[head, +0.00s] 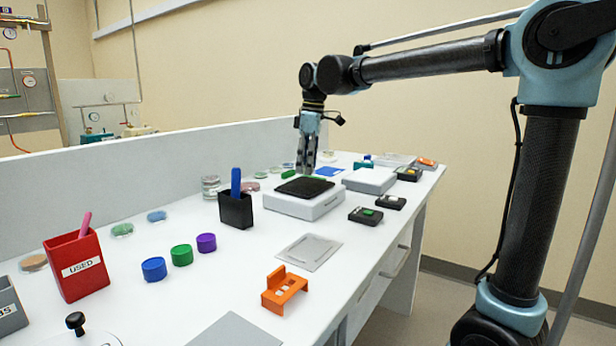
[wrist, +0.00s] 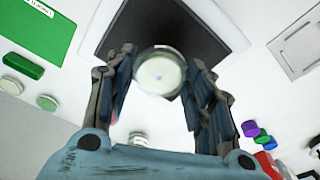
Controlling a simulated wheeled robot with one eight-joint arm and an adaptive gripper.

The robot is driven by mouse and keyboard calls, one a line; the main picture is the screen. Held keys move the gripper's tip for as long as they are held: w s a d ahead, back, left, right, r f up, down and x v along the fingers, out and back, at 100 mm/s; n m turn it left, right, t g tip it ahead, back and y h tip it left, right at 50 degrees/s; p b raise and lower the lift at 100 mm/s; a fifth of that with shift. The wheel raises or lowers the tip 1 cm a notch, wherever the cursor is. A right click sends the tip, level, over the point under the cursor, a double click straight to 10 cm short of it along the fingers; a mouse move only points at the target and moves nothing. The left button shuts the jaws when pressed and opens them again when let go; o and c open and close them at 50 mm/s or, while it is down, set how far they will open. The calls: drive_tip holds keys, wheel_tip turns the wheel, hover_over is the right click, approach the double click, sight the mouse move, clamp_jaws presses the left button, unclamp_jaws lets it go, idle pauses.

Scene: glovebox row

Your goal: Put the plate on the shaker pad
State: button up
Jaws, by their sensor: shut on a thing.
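My gripper (head: 306,168) is shut on a round, clear-rimmed plate (wrist: 160,72) with a pale centre, held between its fingertips in the wrist view. In the head view I cannot make the plate out clearly at the fingertips. The shaker pad (head: 305,187) is a black square on top of a white box (head: 305,205). In the wrist view the dark pad (wrist: 205,42) lies beyond the plate, which overlaps the pad's near edge in the picture. In the head view the fingertips are at the pad's back side; I cannot tell the height gap.
A black holder with a blue pen (head: 236,208) stands left of the shaker. A second white box (head: 369,181) and black button boxes (head: 365,215) are to its right. Stacked clear dishes (head: 211,187) stand behind the holder. A clear tray (head: 308,252) and orange rack (head: 286,292) lie in front.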

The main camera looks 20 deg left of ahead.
drive_tip(key=shift+f, duration=1.8)
drive_tip(key=o, duration=1)
drive_tip(key=shift+f, duration=0.1)
drive_tip(key=shift+o, duration=0.2)
drive_tip(key=r, duration=0.4)
drive_tip(key=d+r, duration=0.1)
drive_tip(key=r, duration=0.7)
drive_tip(key=shift+w+d, duration=0.15)
drive_tip(key=shift+d, duration=0.05)
